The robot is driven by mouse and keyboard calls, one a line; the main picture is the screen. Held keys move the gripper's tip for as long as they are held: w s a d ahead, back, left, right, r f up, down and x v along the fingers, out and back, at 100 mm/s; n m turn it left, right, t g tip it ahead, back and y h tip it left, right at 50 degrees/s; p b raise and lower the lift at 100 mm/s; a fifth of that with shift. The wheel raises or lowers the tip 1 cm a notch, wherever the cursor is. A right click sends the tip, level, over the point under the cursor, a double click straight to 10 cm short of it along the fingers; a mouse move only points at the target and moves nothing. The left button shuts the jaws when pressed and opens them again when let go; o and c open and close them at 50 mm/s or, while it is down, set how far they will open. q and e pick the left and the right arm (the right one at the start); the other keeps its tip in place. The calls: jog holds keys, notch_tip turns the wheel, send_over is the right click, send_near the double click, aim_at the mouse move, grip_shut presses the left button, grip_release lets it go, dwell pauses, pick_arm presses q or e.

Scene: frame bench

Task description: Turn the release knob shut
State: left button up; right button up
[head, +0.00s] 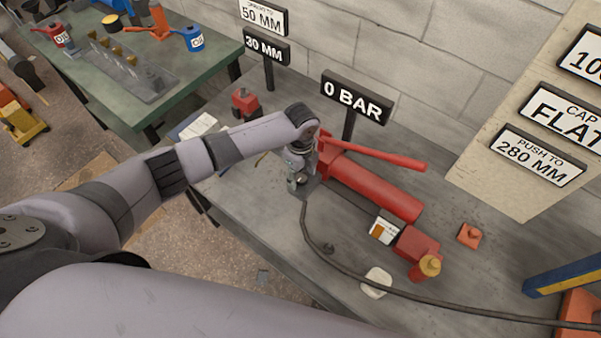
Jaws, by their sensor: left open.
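A red hydraulic hand pump (370,185) lies on the grey bench top, its long red lever (380,154) reaching right above the body. My left arm comes in from the left, and my left gripper (297,180) points down at the pump's left end, beside its red head. The gripper is open; the fingers look small and partly merge with metal parts there. The release knob cannot be told apart at that end, so I cannot tell whether the fingers touch it. My right gripper is not in view.
A black hose (340,267) runs from near the gripper across the bench. A "0 BAR" sign (354,97) stands behind the pump. A white item (376,282) and a small orange block (469,235) lie nearby. A green table (150,75) stands at the back left.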

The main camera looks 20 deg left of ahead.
aim_at(300, 177)
pick_arm(q)
notch_tip(300, 177, up, 12)
dwell(0.6)
dwell(0.4)
